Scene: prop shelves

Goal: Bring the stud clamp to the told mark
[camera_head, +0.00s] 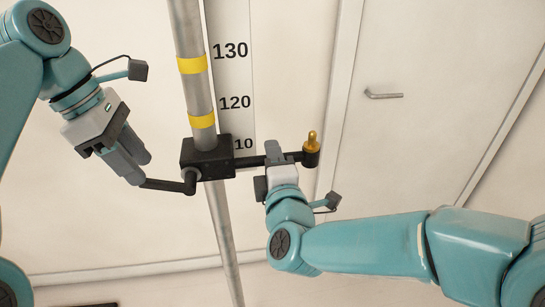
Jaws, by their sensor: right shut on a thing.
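The stud clamp (207,158) is a black block around the grey pole (198,95). Its top edge is near the label ending in "10" (243,144), whose left part is hidden. A black crank lever (168,185) sticks out at its left. A bar runs right to a black socket with an upright brass stud (312,141). My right gripper (276,157) is shut on the bar, between block and stud. My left gripper (141,171) has its fingertips close to the crank's free end. I cannot tell whether they touch it or how far they are apart.
Yellow bands circle the pole beside the labels 120 (202,121) and 130 (192,65). The pole above the clamp is clear. A pale panelled wall stands behind, with a metal handle (384,95) at the right.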

